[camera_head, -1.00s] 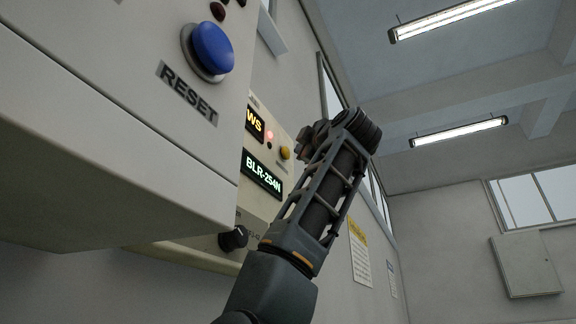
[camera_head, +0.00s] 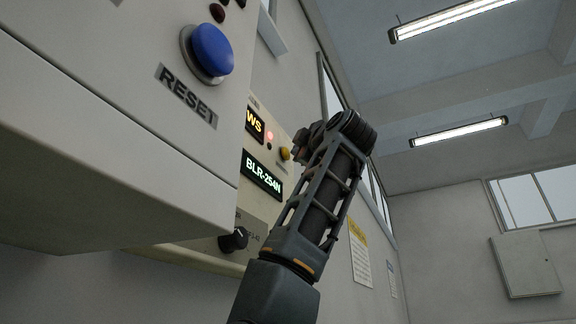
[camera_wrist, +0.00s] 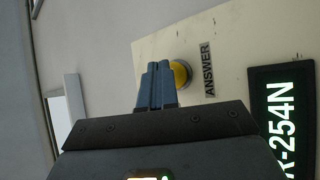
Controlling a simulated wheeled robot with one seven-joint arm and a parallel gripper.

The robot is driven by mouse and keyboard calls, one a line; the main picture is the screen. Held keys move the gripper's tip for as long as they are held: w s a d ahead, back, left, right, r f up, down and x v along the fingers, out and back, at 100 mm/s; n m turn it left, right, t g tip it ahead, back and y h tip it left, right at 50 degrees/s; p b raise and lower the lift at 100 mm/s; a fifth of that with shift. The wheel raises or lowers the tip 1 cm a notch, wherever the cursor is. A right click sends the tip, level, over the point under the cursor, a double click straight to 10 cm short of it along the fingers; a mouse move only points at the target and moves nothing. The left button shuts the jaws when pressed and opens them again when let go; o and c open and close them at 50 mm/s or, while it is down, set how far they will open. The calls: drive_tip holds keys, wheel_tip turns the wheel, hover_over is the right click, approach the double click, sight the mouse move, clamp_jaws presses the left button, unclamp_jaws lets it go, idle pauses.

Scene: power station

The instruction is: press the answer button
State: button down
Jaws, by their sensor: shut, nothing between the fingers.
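The answer button is a round yellow button (camera_head: 285,153) on the cream panel (camera_head: 252,203) in the head view, right of a lit red lamp. In the wrist view the yellow button (camera_wrist: 182,73) sits beside the black ANSWER label (camera_wrist: 209,70). My gripper (camera_wrist: 157,66) is shut and empty, its blue-grey fingertips pointing at the panel. The fingers overlap the left edge of the button in that view. I cannot tell whether they touch it. In the head view my gripper (camera_head: 303,146) is small and dark, just right of the button.
A nearer grey cabinet with a blue RESET button (camera_head: 211,49) fills the left of the head view. The cream panel also bears a green BLR-254N display (camera_head: 262,173) and a black knob (camera_head: 233,239). The room to the right of my arm is open.

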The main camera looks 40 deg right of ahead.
drive_tip(key=shift+w+a, duration=0.15)
drive_tip(key=shift+w, duration=0.3)
idle(0.6)
idle(0.4)
drive_tip(key=shift+s+d, duration=0.25)
drive_tip(key=shift+s, duration=0.55)
drive_tip(key=shift+s+d, duration=0.1)
drive_tip(key=shift+s, duration=0.05)
drive_tip(key=shift+s+d+b, duration=0.25)
drive_tip(key=shift+s+b, duration=0.05)
drive_tip(key=shift+s, duration=0.45)
drive_tip(key=shift+s+d+b, duration=0.3)
drive_tip(key=shift+s, duration=0.45)
drive_tip(key=shift+s+d+b, duration=0.25)
drive_tip(key=shift+s+b, duration=0.05)
drive_tip(key=shift+s, duration=0.45)
